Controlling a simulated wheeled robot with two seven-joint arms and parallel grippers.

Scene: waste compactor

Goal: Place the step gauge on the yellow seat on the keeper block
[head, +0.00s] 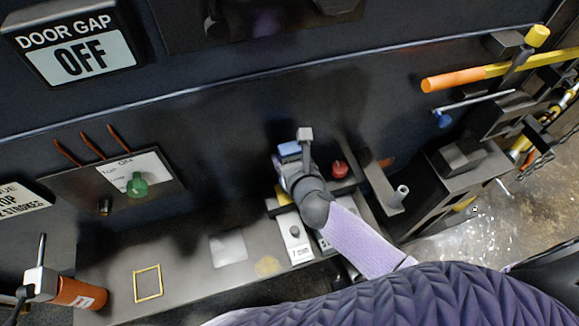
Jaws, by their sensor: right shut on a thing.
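My right gripper (293,163) reaches in from the lower right, over the dark ledge. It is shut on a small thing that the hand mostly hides. I take that thing to be the step gauge, but cannot make out its shape. A blue-topped piece (289,149) and a grey block show at the hand's far end; I cannot tell whether they belong to the hand. A yellow patch (283,196), probably the seat, shows on a dark block (275,207) just below and left of the hand, partly covered. My left gripper is not in view.
White labelled plates (295,240) lie below the hand. A red button (339,169) and an upright bracket (385,185) stand close on the right. The ledge between is mostly clear.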

